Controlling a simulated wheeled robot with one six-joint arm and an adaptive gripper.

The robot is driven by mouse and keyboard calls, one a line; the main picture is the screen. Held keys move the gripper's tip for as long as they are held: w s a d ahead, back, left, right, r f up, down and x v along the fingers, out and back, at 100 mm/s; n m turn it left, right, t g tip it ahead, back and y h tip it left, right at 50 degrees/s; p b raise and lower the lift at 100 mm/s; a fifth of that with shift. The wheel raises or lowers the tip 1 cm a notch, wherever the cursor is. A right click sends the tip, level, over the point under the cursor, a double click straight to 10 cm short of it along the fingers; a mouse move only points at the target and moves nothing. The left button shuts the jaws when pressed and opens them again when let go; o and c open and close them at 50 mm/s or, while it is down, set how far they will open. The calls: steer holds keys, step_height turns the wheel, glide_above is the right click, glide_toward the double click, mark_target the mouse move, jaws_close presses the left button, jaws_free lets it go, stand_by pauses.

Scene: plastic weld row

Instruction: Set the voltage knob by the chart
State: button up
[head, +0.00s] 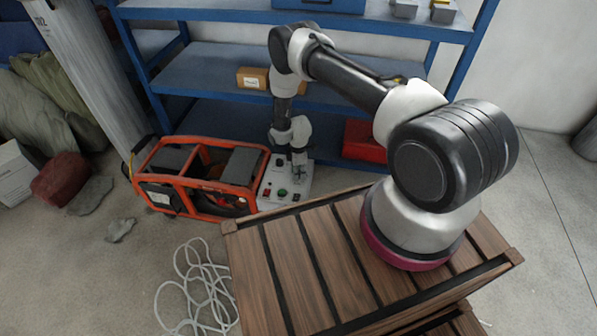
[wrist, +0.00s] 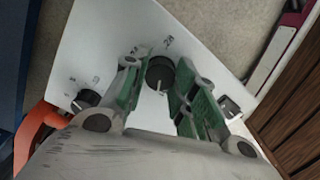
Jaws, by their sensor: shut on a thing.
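A light grey control panel (head: 268,201) sits at the right end of an orange-framed machine (head: 208,178). My gripper (head: 299,170) reaches down over this panel. In the wrist view, a round black knob (wrist: 160,72) stands between the two green-padded fingers, and my gripper is shut on it. A white pointer line on the knob points toward the bottom of the picture. Small printed marks lie around it, too blurred to read surely. A second black knob (wrist: 85,99) with marks is at left, outside the fingers. I cannot make out a chart or which knob is voltage.
A blue shelf rack (head: 215,74) stands behind the machine, with a cardboard box (head: 253,78) and a red case (head: 363,141). A brown slatted wooden crate (head: 285,250) is in front. A coiled pale cable (head: 190,290) lies on the floor. A small switch (wrist: 230,106) sits right of the fingers.

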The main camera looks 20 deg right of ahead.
steer(key=m, duration=0.6)
steer(key=shift+m, duration=0.3)
steer(key=m, duration=0.6)
steer(key=shift+w, duration=0.1)
steer(key=m, duration=0.6)
steer(key=shift+m, duration=0.3)
steer(key=m, duration=0.5)
steer(key=shift+r, duration=0.1)
steer(key=o, duration=1)
steer(key=shift+o, duration=0.2)
